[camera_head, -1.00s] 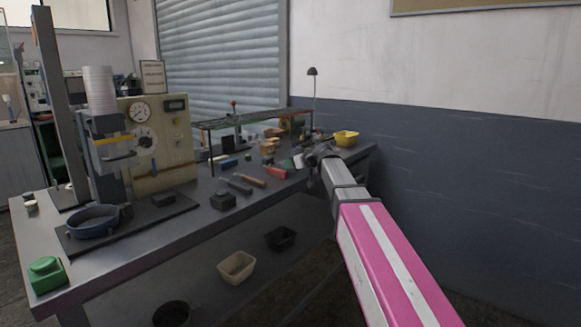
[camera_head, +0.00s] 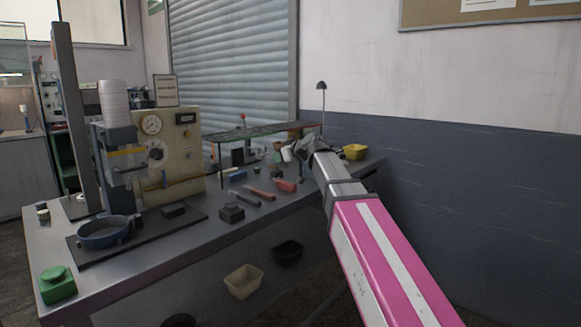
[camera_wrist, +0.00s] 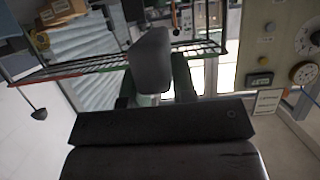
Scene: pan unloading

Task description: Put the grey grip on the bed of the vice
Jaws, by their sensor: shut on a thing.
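My gripper (camera_wrist: 154,80) is shut on the grey grip (camera_wrist: 152,55), a rounded grey piece standing up between the two dark fingers in the wrist view. The fingers hide its lower part. In the head view my gripper (camera_head: 292,151) is small and hangs above the back right of the bench, near the end of the wire rack; the grip is hard to make out there. I cannot clearly pick out the vice or its bed in either view.
The bench front between ring and dark block is mostly clear.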

